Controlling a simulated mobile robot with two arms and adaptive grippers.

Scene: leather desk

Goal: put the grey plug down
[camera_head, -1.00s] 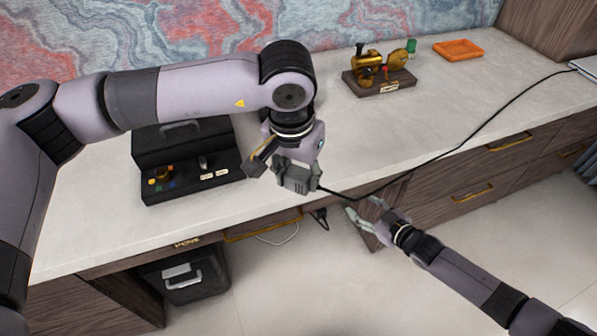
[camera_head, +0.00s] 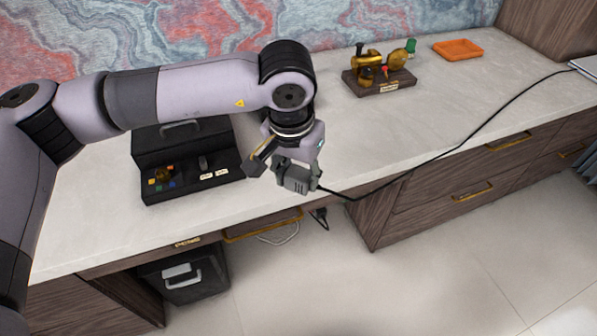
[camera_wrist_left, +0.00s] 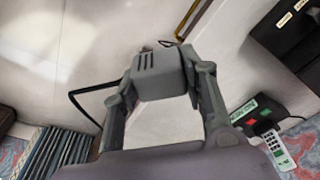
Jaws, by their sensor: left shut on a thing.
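The grey plug (camera_head: 298,178) is a boxy grey block with a black cable leaving it. My left gripper (camera_head: 296,172) is shut on it, near the front edge of the desk (camera_head: 400,120). In the left wrist view the plug (camera_wrist_left: 158,76) sits between the two fingers of the left gripper (camera_wrist_left: 160,84), with slots on its face. I cannot tell how high it is above the desk. My right gripper is out of view.
The black cable (camera_head: 440,157) runs across the desk to a device (camera_head: 586,66) at the far right. A black box with small items (camera_head: 185,150) stands left. A brass model (camera_head: 378,75) and an orange tray (camera_head: 458,50) stand further back. The middle right is mostly clear.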

